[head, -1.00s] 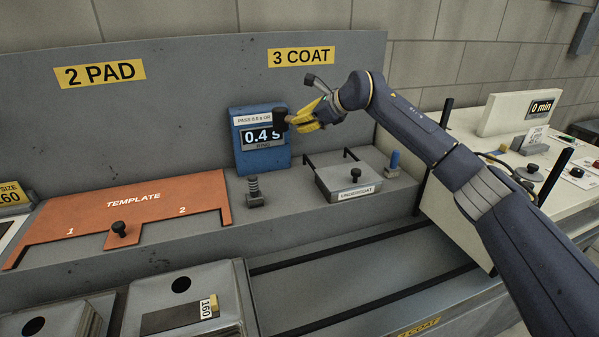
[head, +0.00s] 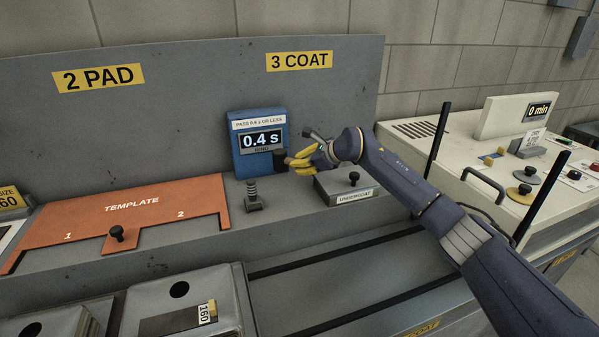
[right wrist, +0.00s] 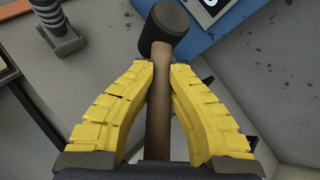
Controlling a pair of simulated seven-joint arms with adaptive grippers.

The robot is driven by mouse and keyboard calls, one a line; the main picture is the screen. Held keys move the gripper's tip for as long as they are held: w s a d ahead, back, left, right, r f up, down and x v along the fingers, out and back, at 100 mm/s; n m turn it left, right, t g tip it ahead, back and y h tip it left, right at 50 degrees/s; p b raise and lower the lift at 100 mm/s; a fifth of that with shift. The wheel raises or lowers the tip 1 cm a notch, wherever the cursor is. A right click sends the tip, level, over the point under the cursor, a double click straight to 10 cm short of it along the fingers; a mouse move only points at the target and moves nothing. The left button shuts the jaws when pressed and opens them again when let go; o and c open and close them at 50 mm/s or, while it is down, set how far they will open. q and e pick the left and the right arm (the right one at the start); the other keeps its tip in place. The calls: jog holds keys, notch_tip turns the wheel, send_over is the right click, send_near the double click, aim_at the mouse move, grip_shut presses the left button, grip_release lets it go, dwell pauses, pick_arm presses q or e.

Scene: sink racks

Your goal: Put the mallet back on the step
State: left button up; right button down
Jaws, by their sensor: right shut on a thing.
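The mallet has a black head and a brown wooden handle. My right gripper (head: 301,162) has its yellow fingers shut on the handle. In the head view the mallet head (head: 281,160) is in front of the lower right of the blue ring meter, which reads 0.4 s. In the right wrist view the mallet head (right wrist: 170,30) points away from the fingers (right wrist: 162,75), with the handle running between them. The grey step (head: 290,203) lies below the mallet; I cannot tell the exact gap. My left gripper is not in view.
The blue meter (head: 240,165) stands against the back panel. A spring post (head: 253,195) is left of the mallet, and the undercoat box (head: 345,190) is to its right. An orange template (head: 150,200) lies at left. Bare step shows between the post and the box.

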jog(key=shift+f, duration=1.45)
jog(key=shift+f, duration=0.6)
jog(key=c, duration=1.4)
grip_release()
jog(key=shift+r, duration=0.15)
jog(key=v, duration=1.2)
jog(key=shift+r, duration=0.4)
